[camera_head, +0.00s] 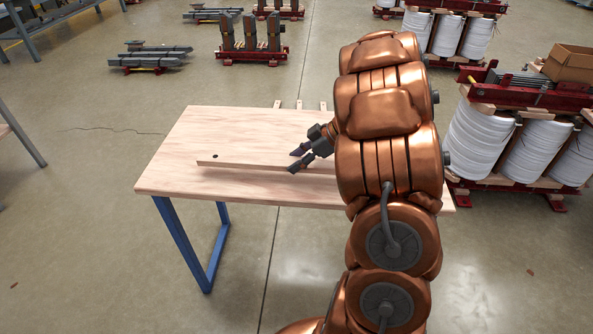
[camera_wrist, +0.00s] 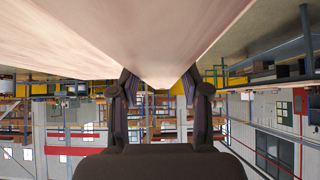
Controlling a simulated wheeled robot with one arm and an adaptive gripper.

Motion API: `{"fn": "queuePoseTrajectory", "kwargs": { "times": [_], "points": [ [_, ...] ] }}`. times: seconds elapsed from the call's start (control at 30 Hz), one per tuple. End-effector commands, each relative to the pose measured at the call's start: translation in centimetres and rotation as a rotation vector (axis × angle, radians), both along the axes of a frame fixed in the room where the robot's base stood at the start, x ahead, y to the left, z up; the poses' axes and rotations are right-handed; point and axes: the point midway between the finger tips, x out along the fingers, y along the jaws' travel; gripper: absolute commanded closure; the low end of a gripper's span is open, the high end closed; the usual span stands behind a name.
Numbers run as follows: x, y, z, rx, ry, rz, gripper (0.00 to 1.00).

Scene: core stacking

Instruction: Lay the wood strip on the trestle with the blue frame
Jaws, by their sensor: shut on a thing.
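The trestle (camera_head: 225,130) has a pale wood top and a blue frame, with the blue legs showing at its left. The wood strip (camera_head: 245,166) is long, flat and pale, with a small dark spot near its left end. It lies lengthwise over the front part of the top, with a shadow along its lower edge; I cannot tell whether it touches the top. My gripper (camera_head: 299,159) is shut on the strip towards its right, where my arm hides part of it. In the wrist view the gripper (camera_wrist: 160,88) has a pale wood surface (camera_wrist: 150,40) running between its fingers.
Several small wood pieces (camera_head: 299,104) stick out at the trestle's back edge. Racks with large white coils (camera_head: 483,140) stand at the right, close to the trestle. Low racks (camera_head: 250,50) stand further back. The floor at the left is mostly clear.

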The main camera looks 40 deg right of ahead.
Motion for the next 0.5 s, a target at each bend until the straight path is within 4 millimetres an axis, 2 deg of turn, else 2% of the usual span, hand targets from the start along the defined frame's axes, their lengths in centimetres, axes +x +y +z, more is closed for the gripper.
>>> {"fn": "queuePoseTrajectory", "kwargs": {
  "times": [0.17,0.5],
  "points": [
    [-0.2,0.5,-0.2,0.002,0.000,0.000,1.00],
    [-0.1,0.5,-3.3,0.002,-0.002,0.000,1.00]
  ]
}}
